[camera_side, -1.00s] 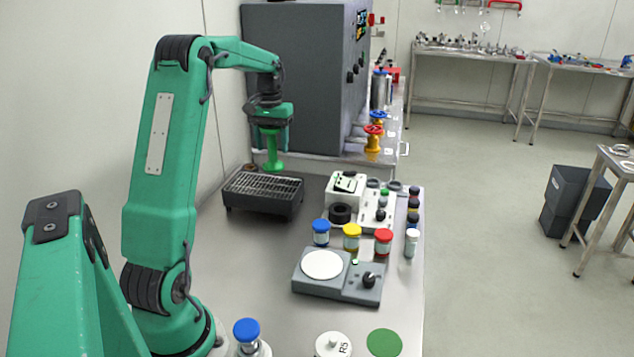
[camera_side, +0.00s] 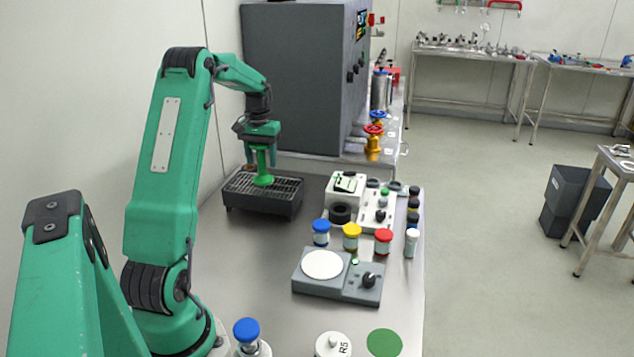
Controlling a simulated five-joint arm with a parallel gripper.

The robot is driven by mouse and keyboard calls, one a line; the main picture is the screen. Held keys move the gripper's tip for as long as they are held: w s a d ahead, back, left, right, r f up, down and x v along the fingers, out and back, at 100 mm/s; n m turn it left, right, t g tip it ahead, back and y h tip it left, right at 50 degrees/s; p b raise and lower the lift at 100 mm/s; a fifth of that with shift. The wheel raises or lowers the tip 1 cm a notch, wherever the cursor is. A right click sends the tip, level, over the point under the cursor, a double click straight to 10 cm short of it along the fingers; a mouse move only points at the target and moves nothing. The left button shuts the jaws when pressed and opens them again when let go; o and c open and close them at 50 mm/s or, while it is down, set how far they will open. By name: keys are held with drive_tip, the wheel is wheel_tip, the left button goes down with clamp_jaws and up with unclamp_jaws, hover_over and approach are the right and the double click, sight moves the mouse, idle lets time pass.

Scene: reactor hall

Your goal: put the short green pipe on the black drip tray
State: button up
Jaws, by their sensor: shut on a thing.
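The short green pipe (camera_side: 263,170) is upright in my gripper (camera_side: 262,152), its wider foot pointing down. My gripper is shut on its upper part and points down over the black drip tray (camera_side: 262,205). The pipe's foot is at the tray's slatted top, towards its back half; I cannot tell whether it touches the slats or hangs just above them. The tray stands on the steel bench and nothing else lies on it.
A big grey cabinet (camera_side: 297,80) stands behind the tray. To the right are a white device (camera_side: 345,190), small jars with blue, yellow and red (camera_side: 383,236) lids, and a grey scale (camera_side: 338,277). The bench in front of the tray is clear.

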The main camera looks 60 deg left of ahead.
drive_tip(key=shift+f, duration=0.45)
drive_tip(key=o, duration=1.3)
drive_tip(key=shift+f, duration=0.15)
wheel_tip(320, 180, up, 12)
drive_tip(key=shift+r, duration=0.2)
